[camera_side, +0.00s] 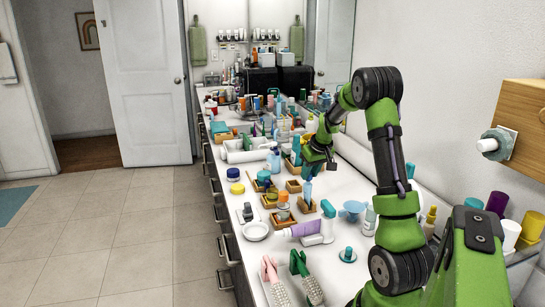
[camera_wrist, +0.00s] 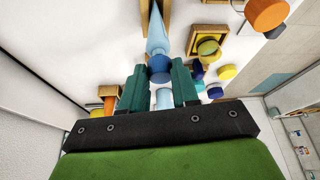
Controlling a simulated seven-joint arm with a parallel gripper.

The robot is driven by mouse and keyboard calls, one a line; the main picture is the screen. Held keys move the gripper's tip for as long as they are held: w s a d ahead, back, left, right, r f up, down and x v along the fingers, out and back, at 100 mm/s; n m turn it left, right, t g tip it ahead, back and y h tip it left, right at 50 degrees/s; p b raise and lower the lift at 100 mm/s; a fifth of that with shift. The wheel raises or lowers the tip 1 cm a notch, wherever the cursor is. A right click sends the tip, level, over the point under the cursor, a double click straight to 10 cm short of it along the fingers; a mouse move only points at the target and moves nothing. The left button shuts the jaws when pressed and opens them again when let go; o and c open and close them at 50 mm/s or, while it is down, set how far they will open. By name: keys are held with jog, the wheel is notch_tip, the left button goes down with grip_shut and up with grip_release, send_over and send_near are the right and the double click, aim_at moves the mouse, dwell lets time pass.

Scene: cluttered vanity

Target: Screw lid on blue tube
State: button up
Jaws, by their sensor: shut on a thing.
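The light blue tube (camera_side: 306,190) stands upright in a small wooden holder (camera_side: 306,207) in the side view. It also shows in the wrist view (camera_wrist: 157,38), just beyond my fingertips. My gripper (camera_side: 312,170) is above the tube, pointing down. In the wrist view, the teal fingers of my gripper (camera_wrist: 160,75) are shut on a darker blue lid (camera_wrist: 160,69). The lid lines up with the tube's near end; I cannot tell whether they touch or whether the threads are engaged. The lid is hard to make out in the side view.
Several wooden trays and jars crowd the counter, including a yellow-lidded jar (camera_side: 237,188). A purple tube (camera_side: 300,229), a teal bottle (camera_side: 327,221) and a light blue bowl (camera_side: 353,210) stand nearby. A white dish (camera_side: 255,231) sits near the counter's front edge.

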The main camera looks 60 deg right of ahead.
jog(key=shift+f, duration=0.65)
dwell(0.8)
jog(key=o, duration=0.4)
grip_shut()
jog(key=shift+w+a+m+g+h, duration=0.2)
jog(key=shift+m+g+h, duration=0.1)
jog(key=shift+m, duration=0.7)
jog(key=shift+m+g+h, duration=0.3)
jog(key=shift+m, duration=1)
jog(key=m+g, duration=0.1)
jog(key=m, duration=0.1)
jog(key=shift+w+m+h, duration=0.15)
jog(key=shift+m+h, duration=0.15)
jog(key=shift+m+g, duration=0.4)
jog(key=shift+m, duration=0.6)
